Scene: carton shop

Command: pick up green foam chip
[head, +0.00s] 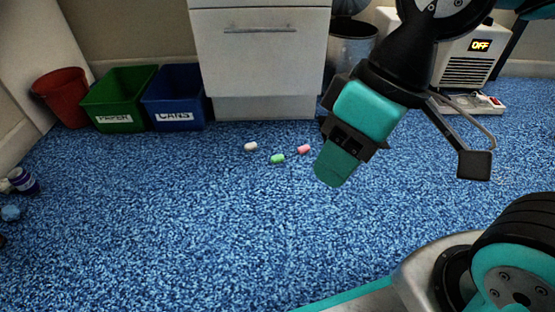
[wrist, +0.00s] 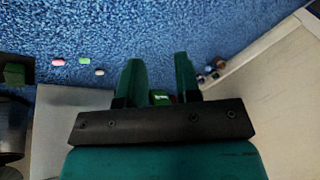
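The green foam chip (head: 278,158) lies on the blue carpet in front of the white cabinet, between a white chip (head: 250,147) and a pink chip (head: 304,149). In the wrist view the green chip (wrist: 84,61) is left of my fingers, with the pink chip (wrist: 58,62) and white chip (wrist: 100,72) on either side of it. My gripper (head: 330,168) is held above the floor, to the right of the chips in the head view. In the wrist view my gripper (wrist: 158,78) has its two fingers apart, with nothing held between them.
The white drawer cabinet (head: 262,60) stands behind the chips. A red bin (head: 62,95), green bin (head: 118,95) and blue bin (head: 174,92) are at back left. A grey bin (head: 350,50) and heater (head: 465,60) are at back right. Open carpet lies in front.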

